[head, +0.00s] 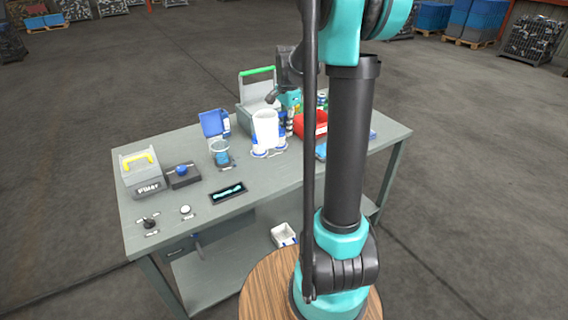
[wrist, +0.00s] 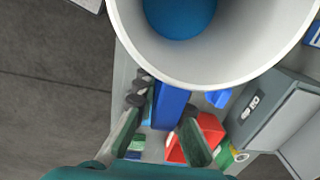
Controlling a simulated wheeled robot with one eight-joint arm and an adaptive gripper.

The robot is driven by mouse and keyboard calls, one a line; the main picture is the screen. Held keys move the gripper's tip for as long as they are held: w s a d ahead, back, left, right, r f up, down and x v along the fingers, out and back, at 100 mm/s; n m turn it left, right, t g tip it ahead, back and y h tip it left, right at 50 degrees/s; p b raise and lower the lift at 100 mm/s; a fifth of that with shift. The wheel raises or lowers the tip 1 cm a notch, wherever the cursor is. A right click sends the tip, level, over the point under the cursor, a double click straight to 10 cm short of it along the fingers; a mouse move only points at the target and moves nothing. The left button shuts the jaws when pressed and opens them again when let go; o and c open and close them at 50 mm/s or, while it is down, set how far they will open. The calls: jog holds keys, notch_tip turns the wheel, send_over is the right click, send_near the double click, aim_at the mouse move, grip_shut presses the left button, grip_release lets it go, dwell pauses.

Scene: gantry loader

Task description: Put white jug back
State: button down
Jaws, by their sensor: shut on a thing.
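The white jug (head: 265,126) is upright at the middle of the grey workbench, in front of my gripper (head: 287,101). I cannot tell whether its base touches the bench. In the wrist view the jug's wide white rim (wrist: 205,75) fills the top, with blue visible inside it. My gripper's fingers (wrist: 160,135) are on either side of a blue upright part by the jug's near wall, which looks like its handle. The gripper is shut on the jug there. The exact contact is partly hidden.
A clear cup with blue contents (head: 220,152) stands left of the jug, before a blue box (head: 212,122). A red bin (head: 312,124) is to the right. A green-handled grey case (head: 257,88) stands behind. A black tray (head: 228,193) and yellow-handled box (head: 141,173) are at the left.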

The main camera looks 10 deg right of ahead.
notch_tip(320, 180, down, 14)
jog(key=shift+f, duration=0.15)
dwell(0.4)
jog(key=shift+f, duration=0.1)
jog(key=c, duration=1.6)
grip_release()
notch_tip(320, 180, up, 11)
jog(key=s+a+f+n+t, duration=0.1)
jog(key=s+f+n+t, duration=0.1)
jog(key=s+n, duration=0.5)
jog(key=s+a+f+n+t, duration=0.2)
jog(key=s+f+n, duration=0.2)
jog(key=s, duration=1.3)
jog(key=n, duration=0.3)
jog(key=shift+s+a, duration=0.15)
jog(key=shift+a, duration=0.05)
